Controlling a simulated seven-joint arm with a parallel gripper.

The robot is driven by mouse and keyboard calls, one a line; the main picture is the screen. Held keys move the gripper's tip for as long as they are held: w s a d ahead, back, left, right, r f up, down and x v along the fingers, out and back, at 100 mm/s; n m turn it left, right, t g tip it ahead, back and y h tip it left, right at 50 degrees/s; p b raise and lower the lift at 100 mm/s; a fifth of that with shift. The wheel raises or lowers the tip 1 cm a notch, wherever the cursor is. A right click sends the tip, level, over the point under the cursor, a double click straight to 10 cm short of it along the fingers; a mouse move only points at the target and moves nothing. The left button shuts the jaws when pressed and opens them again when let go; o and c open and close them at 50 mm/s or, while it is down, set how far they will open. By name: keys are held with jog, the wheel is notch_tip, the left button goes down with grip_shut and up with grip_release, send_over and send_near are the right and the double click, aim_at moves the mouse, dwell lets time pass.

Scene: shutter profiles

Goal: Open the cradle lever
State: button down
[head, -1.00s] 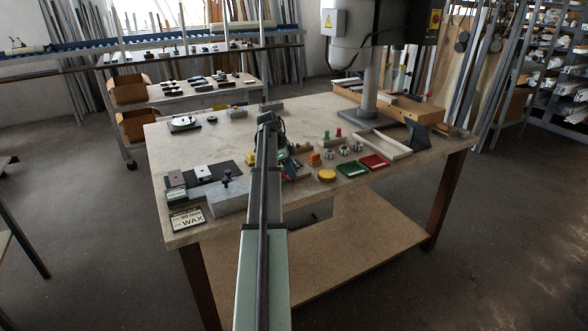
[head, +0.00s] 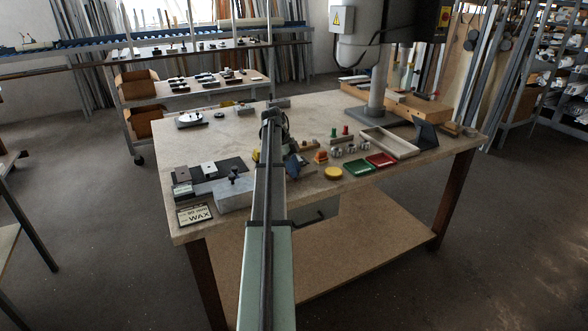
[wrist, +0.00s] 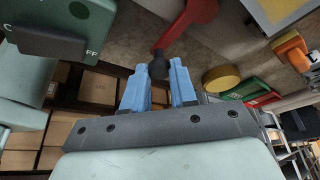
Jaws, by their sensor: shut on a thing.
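A red lever (wrist: 182,26) with a round red hub and a dark ball knob (wrist: 158,67) shows at the top middle of the wrist view. My gripper (wrist: 159,82) has blue fingers on both sides of the knob and is shut on it; the knob sits at the fingertips. In the head view my arm hides most of the lever and cradle; the blue of my gripper (head: 292,166) shows just right of the arm, near the table's front edge. A green housing (wrist: 70,22) with partly cut-off lettering and a dark bar stands left of the fingers in the wrist view.
A yellow disc (head: 333,174), a green tray (head: 357,167) and a red tray (head: 381,160) lie right of my gripper. A grey block (head: 235,196) and a WAX sign (head: 195,214) are to the left.

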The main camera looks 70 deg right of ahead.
jog(key=c, duration=0.9)
grip_release()
jog(key=v, duration=1.3)
jog(key=shift+w+r, duration=0.1)
jog(key=shift+r, duration=0.25)
